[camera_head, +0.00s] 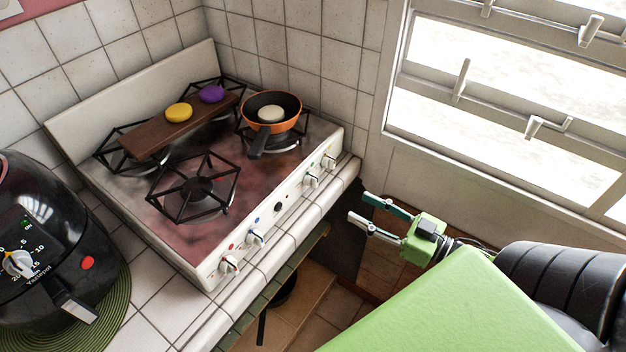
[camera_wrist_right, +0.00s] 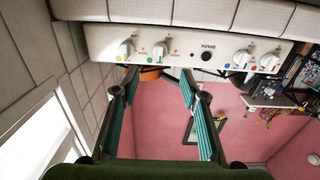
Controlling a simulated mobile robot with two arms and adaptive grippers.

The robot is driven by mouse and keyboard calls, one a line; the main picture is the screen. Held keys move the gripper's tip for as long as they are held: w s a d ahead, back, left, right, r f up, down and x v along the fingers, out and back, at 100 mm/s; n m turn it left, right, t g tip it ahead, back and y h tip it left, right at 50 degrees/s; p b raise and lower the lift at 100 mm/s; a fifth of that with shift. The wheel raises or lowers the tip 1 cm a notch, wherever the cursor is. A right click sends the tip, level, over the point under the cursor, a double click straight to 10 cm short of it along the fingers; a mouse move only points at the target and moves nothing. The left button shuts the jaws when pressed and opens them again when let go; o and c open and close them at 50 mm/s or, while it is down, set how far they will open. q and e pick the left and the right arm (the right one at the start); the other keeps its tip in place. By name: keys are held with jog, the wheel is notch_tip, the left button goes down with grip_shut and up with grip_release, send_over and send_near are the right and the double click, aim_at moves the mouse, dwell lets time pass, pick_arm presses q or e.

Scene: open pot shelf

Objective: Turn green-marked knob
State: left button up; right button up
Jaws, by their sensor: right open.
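The stove's front panel (camera_head: 290,203) carries white knobs in a row. The green-marked knob (camera_head: 311,180) is second from the right end in the head view. In the right wrist view, the green-marked knob (camera_wrist_right: 159,50) is second from the left, just beyond and between the fingertips. My right gripper (camera_head: 360,207) is open and empty, to the right of the panel and apart from the knob. Its two teal-padded fingers (camera_wrist_right: 160,75) point toward the panel in the wrist view. My left gripper is not in view.
An orange pan (camera_head: 285,124) holding a pale round item stands on the back right burner. A wooden board (camera_head: 160,138) with yellow (camera_head: 179,112) and purple (camera_head: 212,93) items lies across the left burners. A black air fryer (camera_head: 45,240) stands left. A window is right.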

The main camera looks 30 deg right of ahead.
aim_at(317, 186)
jog(key=p+x, duration=0.2)
jog(key=x, duration=0.9)
jog(key=shift+w+a+r, duration=0.1)
jog(key=shift+w+a, duration=0.05)
jog(key=shift+w, duration=0.1)
jog(key=shift+x, duration=0.85)
jog(key=c, duration=1.1)
